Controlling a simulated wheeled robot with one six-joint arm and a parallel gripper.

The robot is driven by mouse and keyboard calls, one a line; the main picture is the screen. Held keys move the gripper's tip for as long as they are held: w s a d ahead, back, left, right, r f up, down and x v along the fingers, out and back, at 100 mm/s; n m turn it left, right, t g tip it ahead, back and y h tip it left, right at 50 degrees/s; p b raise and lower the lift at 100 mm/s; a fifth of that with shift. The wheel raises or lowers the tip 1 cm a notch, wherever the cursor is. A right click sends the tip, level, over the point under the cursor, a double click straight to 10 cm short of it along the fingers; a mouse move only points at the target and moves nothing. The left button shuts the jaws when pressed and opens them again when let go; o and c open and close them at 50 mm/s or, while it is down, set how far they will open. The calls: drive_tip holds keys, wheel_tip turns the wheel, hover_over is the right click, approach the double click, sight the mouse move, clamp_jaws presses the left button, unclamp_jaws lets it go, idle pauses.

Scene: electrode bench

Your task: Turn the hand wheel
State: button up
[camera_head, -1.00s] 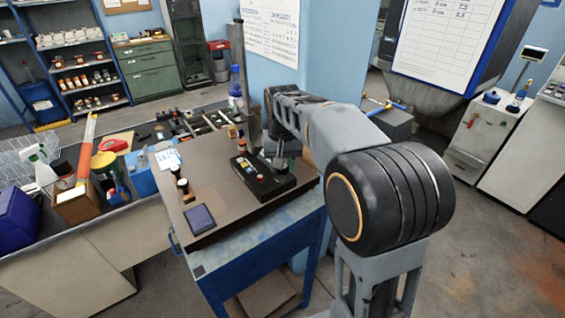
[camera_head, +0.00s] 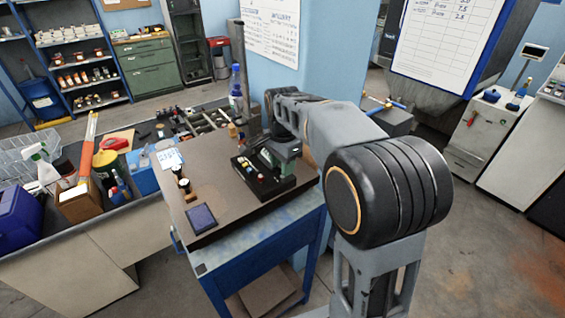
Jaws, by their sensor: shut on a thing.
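A black control unit (camera_head: 262,183) with several coloured buttons sits on the brown bench top (camera_head: 228,205). A dark upright column (camera_head: 239,80) stands behind it. My gripper (camera_head: 268,157) is at the back right of the unit, pointing down and small in view. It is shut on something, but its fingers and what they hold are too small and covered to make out. I cannot make out the hand wheel's outline; my gripper and wrist cover that part of the unit.
A dark blue square pad (camera_head: 201,216) and small bottles (camera_head: 183,186) are on the bench's left side. A blue bottle (camera_head: 236,88) stands behind. A grey counter (camera_head: 75,262) with tools and boxes adjoins on the left.

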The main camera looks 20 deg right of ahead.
drive_tip(key=m, duration=0.5)
drive_tip(key=shift+m, duration=0.3)
drive_tip(key=m, duration=0.5)
drive_tip(key=shift+m+p, duration=0.4)
drive_tip(key=o, duration=0.9)
drive_tip(key=shift+r, duration=0.15)
wheel_tip(320, 180, up, 8)
drive_tip(key=p, duration=0.6)
drive_tip(key=shift+s, duration=0.1)
